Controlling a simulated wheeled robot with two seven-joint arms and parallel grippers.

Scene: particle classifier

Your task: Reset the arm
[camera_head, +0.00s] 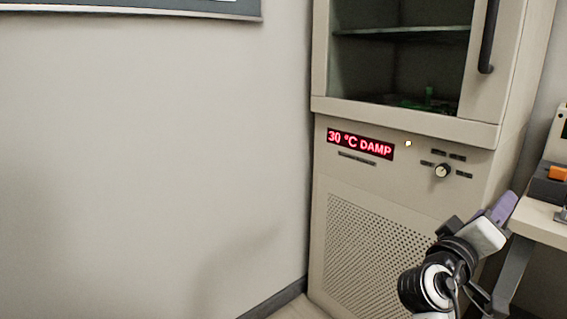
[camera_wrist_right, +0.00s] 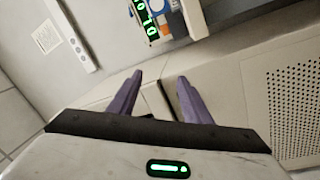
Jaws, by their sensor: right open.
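My right gripper (camera_head: 505,207) is at the lower right of the head view, raised in front of the cabinet's right side and near the edge of the side table. Its purple fingers also show in the right wrist view (camera_wrist_right: 160,82), spread apart with a clear gap and nothing between them. My left gripper is not in view.
A beige cabinet (camera_head: 415,185) has a glass-doored chamber, a red display reading "30 °C DAMP", a knob (camera_head: 442,171) and a perforated panel. A side table (camera_head: 538,222) at right carries a device with an orange part (camera_head: 557,173). Bare wall fills the left.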

